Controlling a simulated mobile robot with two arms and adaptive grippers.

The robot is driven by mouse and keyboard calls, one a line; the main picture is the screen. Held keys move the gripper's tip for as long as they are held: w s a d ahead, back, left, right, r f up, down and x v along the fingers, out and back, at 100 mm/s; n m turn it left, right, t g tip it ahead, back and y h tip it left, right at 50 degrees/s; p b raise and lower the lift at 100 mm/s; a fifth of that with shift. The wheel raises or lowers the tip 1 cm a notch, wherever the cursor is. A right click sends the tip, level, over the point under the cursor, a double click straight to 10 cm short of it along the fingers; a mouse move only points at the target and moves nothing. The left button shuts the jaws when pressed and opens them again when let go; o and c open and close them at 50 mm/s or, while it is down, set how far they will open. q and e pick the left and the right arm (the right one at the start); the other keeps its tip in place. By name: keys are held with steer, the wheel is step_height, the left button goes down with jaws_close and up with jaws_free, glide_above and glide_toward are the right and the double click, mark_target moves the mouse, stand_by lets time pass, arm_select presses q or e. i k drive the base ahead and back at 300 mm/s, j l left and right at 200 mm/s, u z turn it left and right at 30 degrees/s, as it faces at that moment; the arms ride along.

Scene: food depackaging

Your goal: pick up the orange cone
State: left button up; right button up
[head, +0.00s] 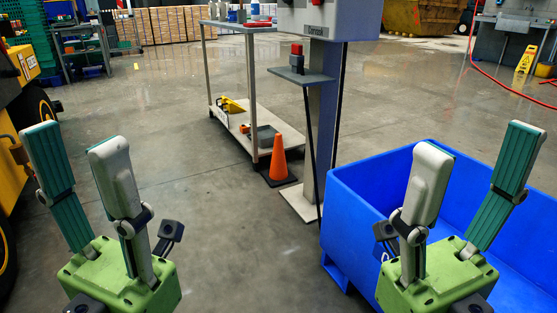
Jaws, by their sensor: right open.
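The orange cone (278,160) stands upright on its dark base on the floor, in the middle of the head view. It is in front of a shelf cart and beside a grey column. My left gripper (78,142) is at the lower left, open and empty, with its fingers pointing up. My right gripper (479,152) is at the lower right in front of the blue bin, also open and empty. Both grippers are well apart from the cone.
A blue bin (368,205) fills the lower right. A grey column (328,100) with a small stand (302,75) rises beside the cone. The shelf cart (207,75) is behind it. Yellow machinery (22,72) stands at the left edge. The floor (220,230) before the cone is clear.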

mark_target(278, 175)
steer(key=i+j, duration=0.25)
steer(key=i, duration=0.25)
steer(key=i+j, duration=0.25)
steer(key=i, duration=0.3)
steer(key=i+j+u, duration=0.1)
steer(key=i+j, duration=0.15)
steer(key=i, duration=0.25)
steer(key=i+j, duration=0.25)
steer(key=i, duration=0.25)
steer(key=i+j, duration=0.2)
steer(key=i, duration=0.35)
steer(key=i+j+u, duration=0.1)
steer(key=i, duration=0.4)
steer(key=j, duration=0.1)
